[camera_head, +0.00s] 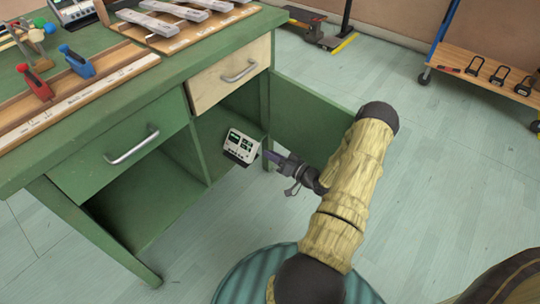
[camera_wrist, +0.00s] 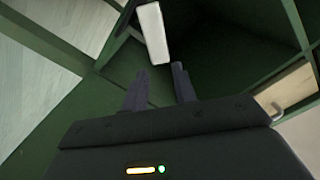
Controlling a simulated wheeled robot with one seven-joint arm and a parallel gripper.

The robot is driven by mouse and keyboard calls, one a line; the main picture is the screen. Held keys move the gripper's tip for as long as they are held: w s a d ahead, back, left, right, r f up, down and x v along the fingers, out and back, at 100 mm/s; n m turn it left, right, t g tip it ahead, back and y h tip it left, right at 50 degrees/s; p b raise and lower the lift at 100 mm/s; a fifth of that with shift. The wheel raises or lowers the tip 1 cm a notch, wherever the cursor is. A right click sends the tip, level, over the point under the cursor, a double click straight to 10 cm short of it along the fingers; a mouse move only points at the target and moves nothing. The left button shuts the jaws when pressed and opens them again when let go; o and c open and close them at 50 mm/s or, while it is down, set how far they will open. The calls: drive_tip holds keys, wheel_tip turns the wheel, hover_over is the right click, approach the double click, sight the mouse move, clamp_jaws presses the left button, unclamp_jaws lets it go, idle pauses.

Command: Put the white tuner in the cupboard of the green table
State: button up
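The white tuner (camera_head: 242,146), a small box with dark displays and green digits, is tilted at the opening of the right-hand cupboard in the green table (camera_head: 150,105). My gripper (camera_head: 266,155) reaches it from the right, with its fingertips at the tuner's edge. The cupboard door (camera_head: 305,125) stands open to the right. The dark cupboard inside (camera_wrist: 225,50) is partly hidden.
A cream drawer (camera_head: 230,75) is above the cupboard, and a green drawer (camera_head: 125,150) is left of it. An open bay (camera_head: 145,200) lies below the green drawer. Percussion pieces and wooden boards (camera_head: 75,98) crowd the tabletop. A wheeled wooden cart (camera_head: 485,70) stands far right.

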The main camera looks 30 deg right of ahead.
drive_tip(key=w+a+r+g+p, duration=0.1)
drive_tip(key=w+r+n+g, duration=0.1)
drive_tip(key=r, duration=0.1)
drive_tip(key=shift+w+a+p, duration=0.3)
drive_tip(key=shift+a+p, duration=0.05)
drive_tip(key=shift+a, duration=0.05)
clamp_jaws()
drive_tip(key=a+r+n+g+h+p, duration=0.3)
drive_tip(key=a+r+g+h+p, duration=0.3)
drive_tip(key=r, duration=0.8)
drive_tip(key=s+a+r+g+p, duration=0.5)
drive_tip(key=s+a+r+g, duration=0.1)
drive_tip(key=s+a+r, duration=0.8)
drive_tip(key=s+r, duration=0.2)
drive_tip(key=s, duration=0.2)
drive_tip(key=shift+s, duration=0.35)
drive_tip(key=shift+a+r, duration=0.1)
